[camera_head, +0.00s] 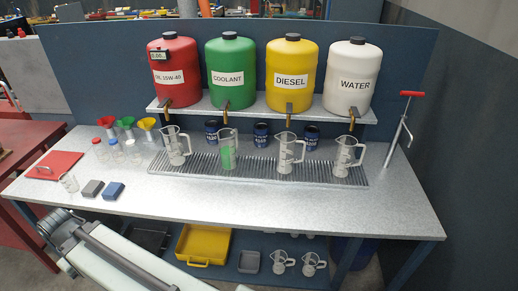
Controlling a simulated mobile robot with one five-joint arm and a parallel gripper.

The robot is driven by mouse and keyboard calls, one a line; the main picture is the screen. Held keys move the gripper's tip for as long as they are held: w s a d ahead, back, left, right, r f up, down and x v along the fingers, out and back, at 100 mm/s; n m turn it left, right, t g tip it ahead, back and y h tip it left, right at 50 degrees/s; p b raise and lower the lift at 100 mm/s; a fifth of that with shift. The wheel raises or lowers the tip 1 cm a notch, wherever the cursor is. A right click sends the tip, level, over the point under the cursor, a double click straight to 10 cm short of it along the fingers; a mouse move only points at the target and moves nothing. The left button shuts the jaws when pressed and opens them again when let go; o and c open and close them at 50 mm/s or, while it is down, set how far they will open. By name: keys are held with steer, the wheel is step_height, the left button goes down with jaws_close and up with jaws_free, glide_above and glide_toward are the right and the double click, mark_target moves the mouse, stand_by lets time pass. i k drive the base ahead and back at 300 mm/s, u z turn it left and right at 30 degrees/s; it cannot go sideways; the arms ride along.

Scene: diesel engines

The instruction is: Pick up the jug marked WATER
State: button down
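A white tank (351,78) lettered WATER stands at the right end of the raised shelf, with a brass tap (352,115) beneath it. A clear handled jug (346,156) stands upright on the slatted drip tray (255,174) below that tap. Three more clear jugs stand to its left on the tray: one below DIESEL (286,154), one with green on it below COOLANT (227,150), and one below the red tank (174,147). No WATER marking is readable on any jug. Part of my arm appears at the lower left; no gripper fingers can be made out.
Dark blue cans (261,134) stand behind the jugs. A red-handled stand (402,120) rises right of the tray. Coloured funnels (126,124), small bottles and a red folder (55,165) lie left. The bench front (250,206) is clear. A yellow tray (203,246) and two jugs sit below.

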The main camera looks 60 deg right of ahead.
mark_target(348, 158)
steer(key=z, duration=3.05)
steer(key=k, duration=1)
steer(key=z, duration=0.75)
steer(key=i, duration=1.85)
